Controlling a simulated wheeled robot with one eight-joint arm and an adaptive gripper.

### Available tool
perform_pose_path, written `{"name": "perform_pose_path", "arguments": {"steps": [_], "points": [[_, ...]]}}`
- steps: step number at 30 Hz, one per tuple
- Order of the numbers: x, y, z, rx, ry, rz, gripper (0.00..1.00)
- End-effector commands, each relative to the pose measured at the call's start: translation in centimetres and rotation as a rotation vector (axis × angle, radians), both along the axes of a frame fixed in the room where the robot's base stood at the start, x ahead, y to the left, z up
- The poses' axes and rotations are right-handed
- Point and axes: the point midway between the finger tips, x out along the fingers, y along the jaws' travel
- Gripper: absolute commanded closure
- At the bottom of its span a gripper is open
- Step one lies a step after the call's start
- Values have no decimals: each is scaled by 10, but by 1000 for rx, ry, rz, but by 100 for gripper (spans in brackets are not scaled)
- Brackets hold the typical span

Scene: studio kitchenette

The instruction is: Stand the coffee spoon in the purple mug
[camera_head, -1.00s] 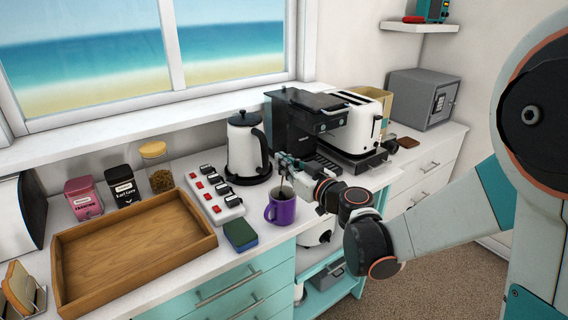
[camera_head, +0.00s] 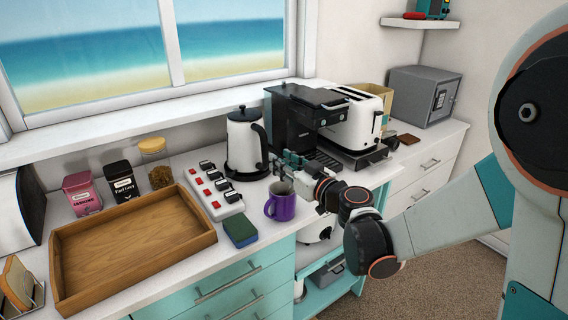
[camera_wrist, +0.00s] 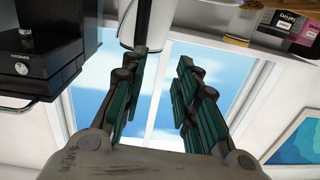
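The purple mug (camera_head: 280,206) stands upright near the counter's front edge, its handle toward the left. My gripper (camera_head: 285,160) is just above and behind the mug's rim in the head view. I cannot make out the coffee spoon in either view now. The inside of the mug is too small to tell what is in it.
A kettle (camera_head: 243,145) and a black coffee machine (camera_head: 290,120) stand close behind my gripper. A power strip (camera_head: 214,190) and a sponge (camera_head: 240,232) lie left of the mug. A wooden tray (camera_head: 130,245) fills the left counter.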

Motion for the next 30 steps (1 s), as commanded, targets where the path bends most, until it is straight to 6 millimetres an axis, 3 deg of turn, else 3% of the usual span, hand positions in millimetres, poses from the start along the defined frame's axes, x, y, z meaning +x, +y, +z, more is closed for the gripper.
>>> {"name": "perform_pose_path", "arguments": {"steps": [5, 18, 24, 30], "points": [[-12, -10, 1, 0, 0, -2, 72], [-80, -59, 4, 0, 0, -3, 72], [-94, -69, 4, 0, 0, -1, 72], [-97, -70, 4, 0, 0, 0, 72]]}}
